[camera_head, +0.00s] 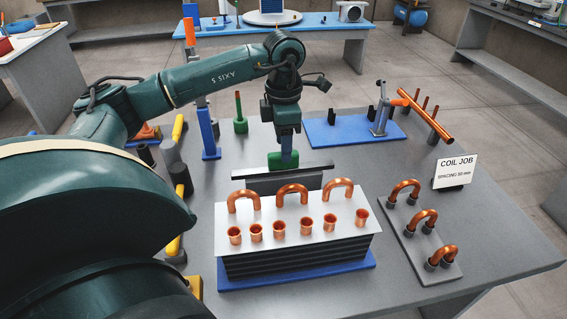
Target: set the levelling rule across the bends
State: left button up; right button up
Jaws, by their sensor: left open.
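The levelling rule (250,176) looks like a long dark bar, lying left to right just behind the coil block (300,262). Three copper U-bends (292,189) stand in the back row of the block's white top plate, a little in front of the rule. Several open copper tube ends (279,230) stand in its front row. My left gripper (285,158) points down at the middle of the rule, open, by a green block there. Its fingertips are partly hidden, and I cannot tell whether they touch the rule. My right gripper is not in view.
Loose U-bends (423,219) stand on a grey rack (418,245) at right. A "COIL JOB" sign (455,171) stands behind it. A blue plate (345,131) with a post and orange bar (424,115) is at the back right. Yellow-handled tools (178,128) line the left.

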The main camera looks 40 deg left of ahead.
pick_arm(q)
notch_tip(320, 180, down, 5)
jog(key=shift+a+p, duration=0.15)
jog(key=shift+p, duration=0.5)
jog(key=shift+c, duration=0.5)
grip_shut()
jog(key=shift+w+r, duration=0.1)
